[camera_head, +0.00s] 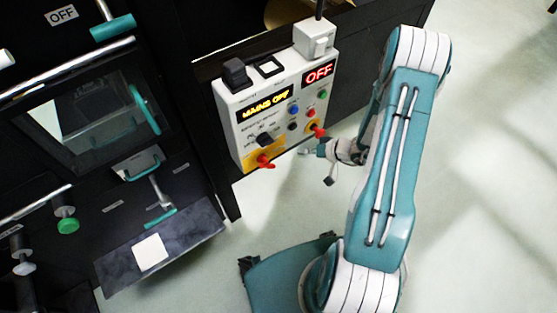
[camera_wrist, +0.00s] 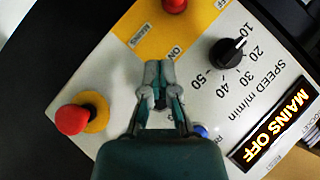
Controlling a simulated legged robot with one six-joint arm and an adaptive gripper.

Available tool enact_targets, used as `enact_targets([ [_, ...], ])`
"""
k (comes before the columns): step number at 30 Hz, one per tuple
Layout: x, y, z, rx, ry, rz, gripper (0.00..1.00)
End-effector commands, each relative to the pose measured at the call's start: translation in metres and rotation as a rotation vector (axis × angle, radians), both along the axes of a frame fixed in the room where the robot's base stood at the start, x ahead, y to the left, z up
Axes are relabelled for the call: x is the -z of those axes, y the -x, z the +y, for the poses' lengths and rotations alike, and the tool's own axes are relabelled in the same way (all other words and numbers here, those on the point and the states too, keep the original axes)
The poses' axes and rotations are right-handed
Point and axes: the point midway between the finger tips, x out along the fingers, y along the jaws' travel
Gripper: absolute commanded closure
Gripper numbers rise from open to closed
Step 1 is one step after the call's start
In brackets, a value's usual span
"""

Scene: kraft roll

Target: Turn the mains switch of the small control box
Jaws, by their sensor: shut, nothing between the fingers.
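The small control box (camera_head: 238,130) is white with several buttons and lit displays. Its mains switch (camera_head: 264,160) is a red knob on a yellow plate at the lower left of the panel. In the wrist view the switch (camera_wrist: 175,4) is cut by the top edge, and the plate (camera_wrist: 150,32) reads MAINS and ON. The amber display (camera_wrist: 275,125) reads MAINS OFF. My gripper (camera_wrist: 158,70) is shut and empty, its tips over the panel short of the switch. In the head view my gripper (camera_head: 308,150) is by the box's lower right; contact cannot be told.
A red mushroom button (camera_wrist: 72,119) on a yellow ring lies left of my fingers in the wrist view. A black speed dial (camera_wrist: 227,52) is to their right. A black machine with a dark tray (camera_head: 190,239) stands left. Pale floor (camera_head: 480,190) is open at right.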

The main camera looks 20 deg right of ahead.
Motion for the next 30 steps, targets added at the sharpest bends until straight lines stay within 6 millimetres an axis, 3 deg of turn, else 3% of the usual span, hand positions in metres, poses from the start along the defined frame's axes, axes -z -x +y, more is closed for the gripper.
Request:
enact_targets([
  [11, 0.036, -0.037, 0.051, -0.006, -0.001, 0.002, 1.00],
  [16, 0.055, -0.031, 0.068, -0.003, -0.003, 0.003, 1.00],
  [30, 0.064, -0.028, 0.076, -0.001, -0.001, 0.000, 1.00],
])
